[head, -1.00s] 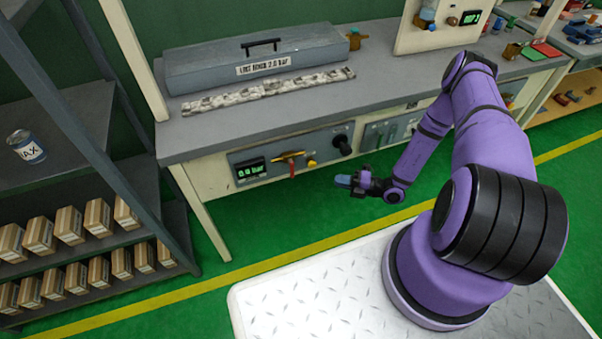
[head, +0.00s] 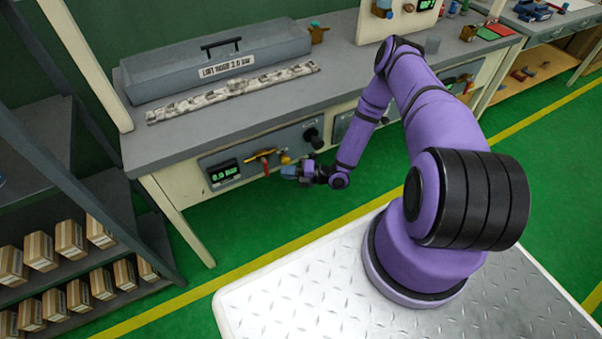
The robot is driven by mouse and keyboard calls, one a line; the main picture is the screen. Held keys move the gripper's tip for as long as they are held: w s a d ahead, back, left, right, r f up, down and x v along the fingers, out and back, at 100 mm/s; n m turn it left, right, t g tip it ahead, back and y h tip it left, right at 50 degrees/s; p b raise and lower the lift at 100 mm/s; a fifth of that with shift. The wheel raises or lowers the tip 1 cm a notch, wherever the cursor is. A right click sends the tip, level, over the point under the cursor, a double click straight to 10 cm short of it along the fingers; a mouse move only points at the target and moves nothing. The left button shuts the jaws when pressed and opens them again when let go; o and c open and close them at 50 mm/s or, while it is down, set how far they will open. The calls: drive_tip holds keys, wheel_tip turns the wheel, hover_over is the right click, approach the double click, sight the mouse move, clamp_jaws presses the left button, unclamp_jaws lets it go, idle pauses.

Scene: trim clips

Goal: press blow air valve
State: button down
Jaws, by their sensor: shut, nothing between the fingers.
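A grey control panel (head: 255,158) is set in the front of the workbench. It carries a green-lit display (head: 223,174) reading about 0.0 bar, a brass valve with a red lever (head: 265,167), a small yellow knob (head: 285,159) and a black round knob (head: 313,138). Which of these is the blow air valve is not labelled legibly. My gripper (head: 289,172) is shut and empty, just in front of and below the yellow knob, to the right of the red lever. I cannot tell whether its tips touch the panel.
A long grey lidded box (head: 215,68) and a strip of mottled grey pieces (head: 232,91) lie on the workbench (head: 225,115). A shelf rack with several cartons (head: 70,240) stands at the left. The green floor (head: 230,225) between the bench and my base is clear.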

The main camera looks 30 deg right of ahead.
sight(266, 169)
drive_tip(key=shift+x, duration=2)
